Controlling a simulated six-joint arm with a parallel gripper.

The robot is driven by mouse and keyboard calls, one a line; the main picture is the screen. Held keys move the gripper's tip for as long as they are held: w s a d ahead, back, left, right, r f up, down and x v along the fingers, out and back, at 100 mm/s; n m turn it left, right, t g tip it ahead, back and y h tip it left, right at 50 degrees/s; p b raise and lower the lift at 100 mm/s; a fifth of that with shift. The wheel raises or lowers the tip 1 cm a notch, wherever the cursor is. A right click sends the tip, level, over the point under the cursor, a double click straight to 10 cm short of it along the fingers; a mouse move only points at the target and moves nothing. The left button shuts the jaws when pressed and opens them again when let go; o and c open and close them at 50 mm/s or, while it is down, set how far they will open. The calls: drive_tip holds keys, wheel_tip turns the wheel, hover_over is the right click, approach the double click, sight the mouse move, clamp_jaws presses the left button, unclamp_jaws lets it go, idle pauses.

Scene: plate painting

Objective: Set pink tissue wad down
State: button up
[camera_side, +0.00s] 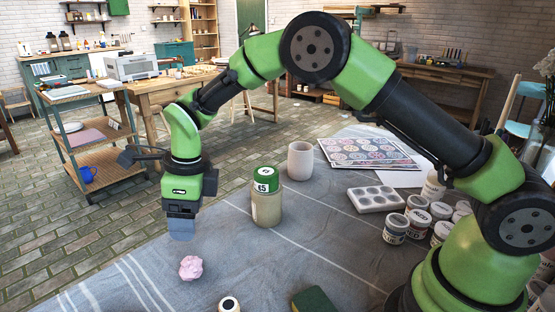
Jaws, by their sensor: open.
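The pink tissue wad (191,267) lies crumpled on the grey cloth (245,255) at the front left of the work surface. My gripper (181,234) hangs pointing down just above and slightly left of the wad, with a visible gap between them. It is open and holds nothing. The fingers appear edge-on, so the space between them is hidden.
A green-lidded beige jar (267,205) stands right of my gripper, with a pale cup (300,161) behind it. A white paint palette (376,199) and several paint jars (396,228) stand at right. A green sponge (313,300) lies at the front edge.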

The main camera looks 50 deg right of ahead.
drive_tip(key=s+d+r+n+t, duration=0.1)
drive_tip(key=s+d+r+n, duration=0.35)
drive_tip(key=r, duration=0.35)
drive_tip(key=s+d+r+n+t, duration=0.25)
drive_tip(key=s+r+n, duration=0.3)
drive_tip(key=r, duration=0.35)
drive_tip(key=s+d+r+n+t, duration=0.1)
drive_tip(key=s+d+n, duration=0.3)
drive_tip(key=s+n, duration=0.9)
drive_tip(key=shift+s+d+t+y, duration=0.4)
drive_tip(key=shift+s+t, duration=0.35)
drive_tip(key=shift+s, duration=0.35)
